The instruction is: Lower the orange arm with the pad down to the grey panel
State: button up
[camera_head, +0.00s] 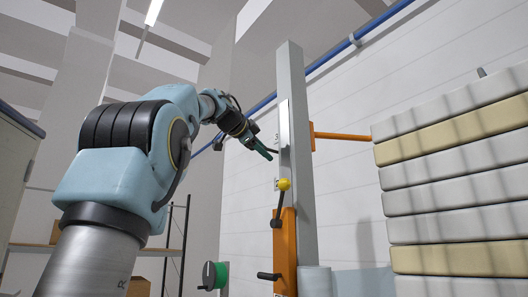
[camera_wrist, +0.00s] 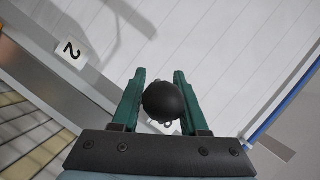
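The orange arm (camera_head: 342,136) reaches right from the upright grey post (camera_head: 300,190), towards the padded stack. Its pad is not clearly visible. My gripper (camera_head: 264,150) is at the left side of the post, at about the orange arm's height. In the wrist view my gripper's green fingers (camera_wrist: 160,82) are apart, with a black ball knob (camera_wrist: 165,101) between them. The knob sits slightly nearer the right finger; I cannot tell whether it touches either. I cannot single out the grey panel with certainty.
A stack of light grey and beige padded slabs (camera_head: 455,200) stands at the right.

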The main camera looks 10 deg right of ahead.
jog(key=shift+s+r, duration=0.1)
jog(key=b+v, duration=0.3)
jog(key=v, duration=0.7)
jog(key=shift+s+a, duration=0.2)
jog(key=shift+a, duration=0.1)
